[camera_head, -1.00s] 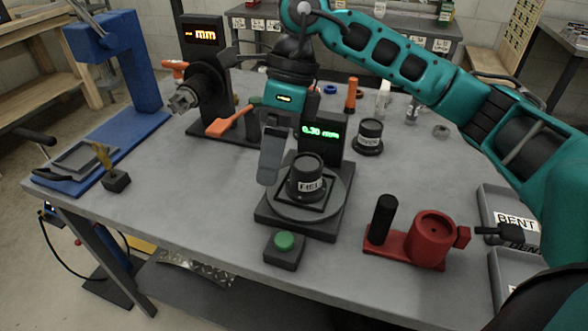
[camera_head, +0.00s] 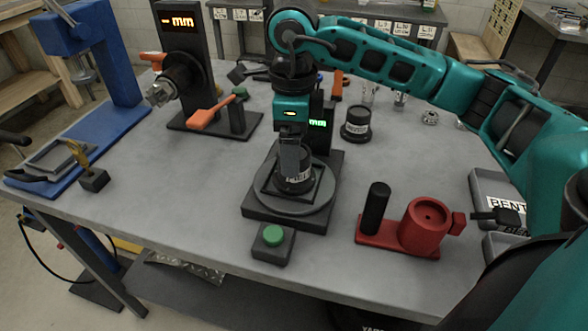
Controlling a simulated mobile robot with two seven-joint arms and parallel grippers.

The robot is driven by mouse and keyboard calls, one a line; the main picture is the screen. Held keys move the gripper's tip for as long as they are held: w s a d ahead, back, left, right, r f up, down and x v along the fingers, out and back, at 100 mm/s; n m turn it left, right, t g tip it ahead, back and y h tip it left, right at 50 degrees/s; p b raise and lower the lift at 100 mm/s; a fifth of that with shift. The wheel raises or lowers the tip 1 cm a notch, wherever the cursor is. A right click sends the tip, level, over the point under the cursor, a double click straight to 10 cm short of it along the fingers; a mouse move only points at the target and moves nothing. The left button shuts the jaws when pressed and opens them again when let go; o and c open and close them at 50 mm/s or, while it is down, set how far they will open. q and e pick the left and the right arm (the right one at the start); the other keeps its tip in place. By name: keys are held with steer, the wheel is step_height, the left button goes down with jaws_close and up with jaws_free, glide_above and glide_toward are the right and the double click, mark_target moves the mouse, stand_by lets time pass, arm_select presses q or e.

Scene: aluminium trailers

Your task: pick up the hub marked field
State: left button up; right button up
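The hub marked field (camera_head: 294,180) is a short black cylinder with a white label. It sits on the round plate of a dark gauge stand (camera_head: 262,212) in the middle of the bench. My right gripper (camera_head: 293,168), on the teal arm from the right, points down over the hub. Its near finger covers part of the label, of which only a little shows. The far finger is hidden, so I cannot tell whether the fingers touch the hub. My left gripper is not in view.
A green button box (camera_head: 272,243) stands in front of the gauge. Another black labelled hub (camera_head: 356,122) stands behind right. A blue press (camera_head: 107,50) is at left.

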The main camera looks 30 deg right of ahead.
step_height(320, 180, down, 4)
steer(key=shift+r, duration=0.15)
steer(key=c, duration=1.6)
steer(key=shift+r, duration=0.1)
jaws_close()
